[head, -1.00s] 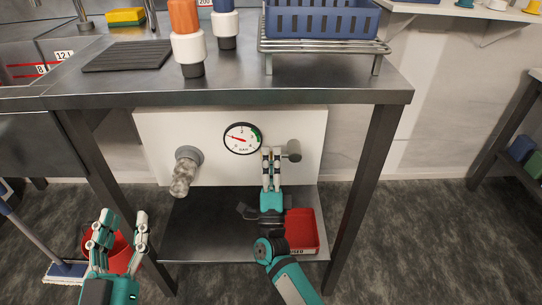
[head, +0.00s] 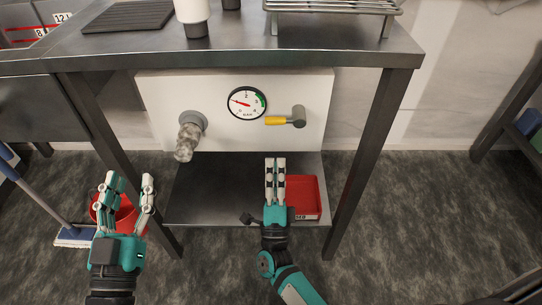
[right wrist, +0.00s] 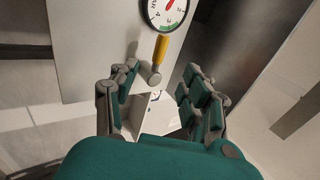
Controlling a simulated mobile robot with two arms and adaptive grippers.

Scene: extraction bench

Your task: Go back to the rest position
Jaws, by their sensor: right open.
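My right gripper (head: 275,166) is open and empty, below the white panel in the head view, above the lower shelf. In the right wrist view its two fingers (right wrist: 156,92) are spread apart.
The white panel (head: 310,85) carries a pressure gauge (head: 246,103) and a pipe outlet (head: 190,135) under the steel bench (head: 240,55). A red tray (head: 304,197) lies on the lower shelf (head: 200,200). A red bucket (head: 127,218) and a mop (head: 74,236) stand at left.

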